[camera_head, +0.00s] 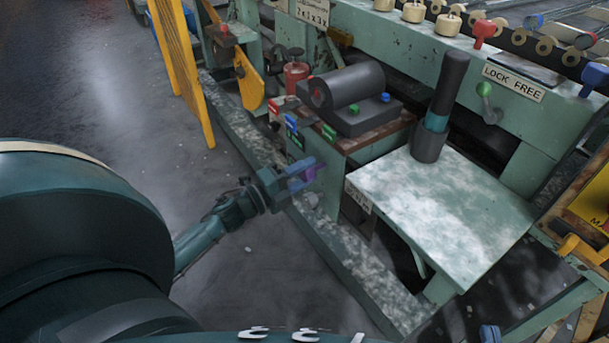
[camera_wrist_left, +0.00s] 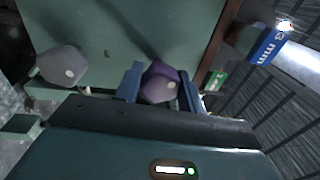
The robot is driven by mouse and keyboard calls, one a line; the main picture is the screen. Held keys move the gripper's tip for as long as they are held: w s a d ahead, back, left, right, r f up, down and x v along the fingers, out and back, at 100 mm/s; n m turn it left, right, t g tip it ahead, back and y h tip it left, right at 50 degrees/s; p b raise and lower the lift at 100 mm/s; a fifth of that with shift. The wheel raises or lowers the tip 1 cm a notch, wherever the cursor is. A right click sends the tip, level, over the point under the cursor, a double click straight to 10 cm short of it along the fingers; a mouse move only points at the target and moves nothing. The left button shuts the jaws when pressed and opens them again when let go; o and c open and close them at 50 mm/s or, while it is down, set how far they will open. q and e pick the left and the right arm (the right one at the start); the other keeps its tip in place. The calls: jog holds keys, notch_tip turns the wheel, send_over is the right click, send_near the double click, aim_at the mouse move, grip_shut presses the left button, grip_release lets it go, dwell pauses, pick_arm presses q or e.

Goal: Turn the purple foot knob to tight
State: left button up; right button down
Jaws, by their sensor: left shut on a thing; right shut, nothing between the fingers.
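The purple foot knob (camera_wrist_left: 160,82) sits between the two blue-grey fingers of my left gripper (camera_wrist_left: 160,90) in the left wrist view. The fingers lie on either side of it and are shut on it. In the head view the left gripper (camera_head: 300,178) reaches from the left to the lower side of the green machine, where only a small part of the purple knob (camera_head: 314,172) shows past the fingers. The knob's shaft and any tightness marking are hidden. I cannot make out my right gripper in either view.
A grey knob (camera_wrist_left: 62,65) stands beside the purple one in the wrist view. A green bench plate (camera_head: 440,205) and a dark upright cylinder (camera_head: 448,90) are to the right. A yellow frame (camera_head: 180,70) stands behind at left. The floor (camera_head: 120,95) at left is open.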

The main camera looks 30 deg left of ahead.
pick_arm(q)
jog(key=m+b, duration=0.1)
jog(key=m, duration=0.2)
jog(key=m+b, duration=0.1)
jog(key=m, duration=0.2)
jog(key=shift+m+g+h, duration=0.3)
jog(key=shift+h, duration=0.1)
jog(key=shift+m+b, duration=0.35)
jog(key=shift+m, duration=0.95)
pick_arm(e)
jog(key=shift+w+a+r+n+t+y, duration=0.15)
jog(key=shift+a+n+t+y, duration=0.4)
jog(key=shift+n+t+y, duration=0.3)
pick_arm(q)
jog(key=shift+r, duration=0.1)
pick_arm(e)
jog(key=shift+r, duration=0.15)
pick_arm(q)
jog(key=o, duration=1)
jog(key=shift+c, duration=0.2)
